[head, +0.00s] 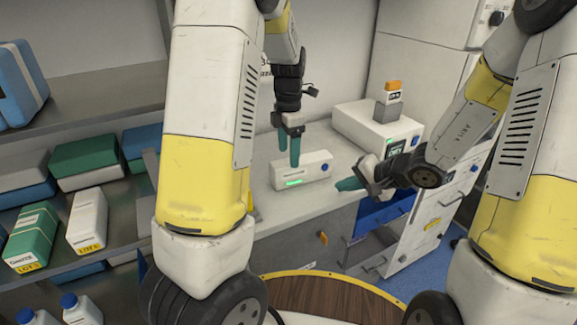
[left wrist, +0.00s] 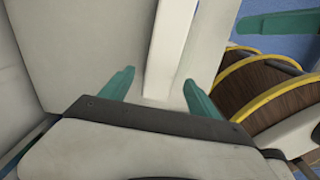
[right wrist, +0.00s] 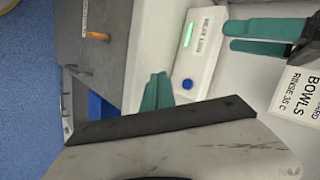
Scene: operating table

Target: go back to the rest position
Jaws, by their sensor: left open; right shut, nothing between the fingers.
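My left gripper (head: 288,156) hangs with its teal fingers pointing down, just behind and left of the small white device on the counter. Its fingers are apart and empty in the left wrist view (left wrist: 160,92). My right gripper (head: 347,184) points left, at the counter's front edge, right of the small white device. Its teal fingers are together with nothing between them in the right wrist view (right wrist: 157,92). The left gripper's spread fingers also show at the upper right of the right wrist view (right wrist: 262,37).
The small white device (head: 312,170) has a green display and a blue button. A larger white machine (head: 370,125) stands behind it. A blue-lined drawer (head: 385,214) stands open below my right gripper. Shelves with boxes (head: 88,220) fill the left. A round wooden top (head: 325,298) is in front.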

